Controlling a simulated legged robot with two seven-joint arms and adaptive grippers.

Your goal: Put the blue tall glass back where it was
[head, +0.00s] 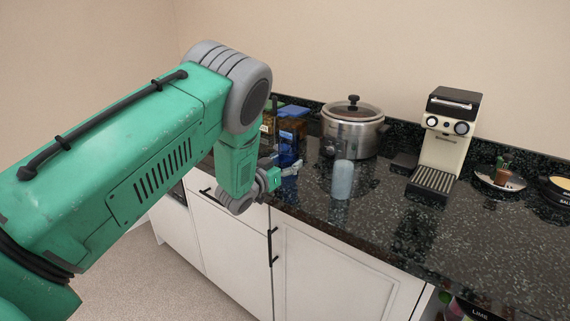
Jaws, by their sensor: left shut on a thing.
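The blue tall glass (289,145) is deep blue and see-through. It stands upright at the left end of the dark counter, in front of the bottles and boxes. My left gripper (291,169) reaches in from the left at the counter's front edge and is shut on the glass near its base. The arm hides part of the grip, and I cannot tell whether the glass touches the counter. A pale blue-grey tumbler (342,180) stands apart to the right. My right gripper is not in view.
The dark speckled counter (390,235) has free room at the front and centre. A steel cooker (352,132) stands behind the tumbler. A cream coffee machine (443,150) and a plate (485,178) with a small pot are to the right. White cabinets (330,270) are below.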

